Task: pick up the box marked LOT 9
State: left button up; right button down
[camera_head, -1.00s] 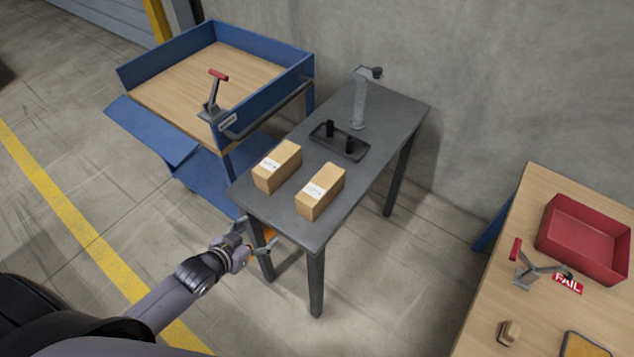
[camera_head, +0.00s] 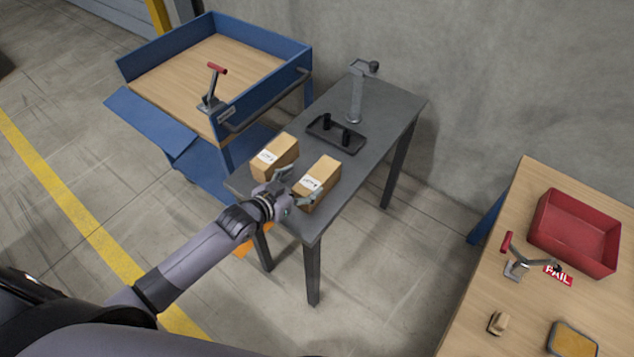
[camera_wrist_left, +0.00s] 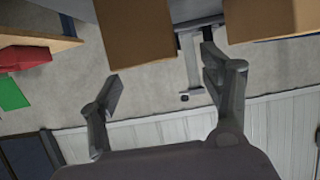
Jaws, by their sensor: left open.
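Two cardboard boxes with white labels lie side by side on the near end of the dark grey table (camera_head: 385,120): a left box (camera_head: 282,148) and a right box (camera_head: 325,169). The print on both labels is too small to read, so I cannot tell which is LOT 9. My left gripper (camera_head: 304,181) is open at the near side of the boxes, one finger by the gap between them and the other by the right box's near end. In the left wrist view the open fingers (camera_wrist_left: 160,74) point towards the right box (camera_wrist_left: 137,30); the left box (camera_wrist_left: 270,17) is beyond one finger.
A blue cart (camera_head: 265,92) stands close at left. A wooden bench (camera_head: 480,305) at right holds a red bin (camera_head: 575,240) and a FAIL sign (camera_head: 558,275).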

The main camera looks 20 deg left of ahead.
aim_at(315, 177)
pick_arm(q)
jog(key=shift+d+p+x, duration=0.15)
jog(key=shift+d+x, duration=0.05)
jog(key=shift+x, duration=1.4)
jog(key=shift+d+p+x, duration=0.15)
jog(key=shift+d+x, duration=0.05)
jog(key=shift+x, duration=1.4)
jog(key=shift+s, duration=0.2)
jog(key=shift+c, duration=0.6)
jog(key=c, duration=1.5)
jog(key=shift+c, duration=0.3)
jog(key=shift+r, duration=0.1)
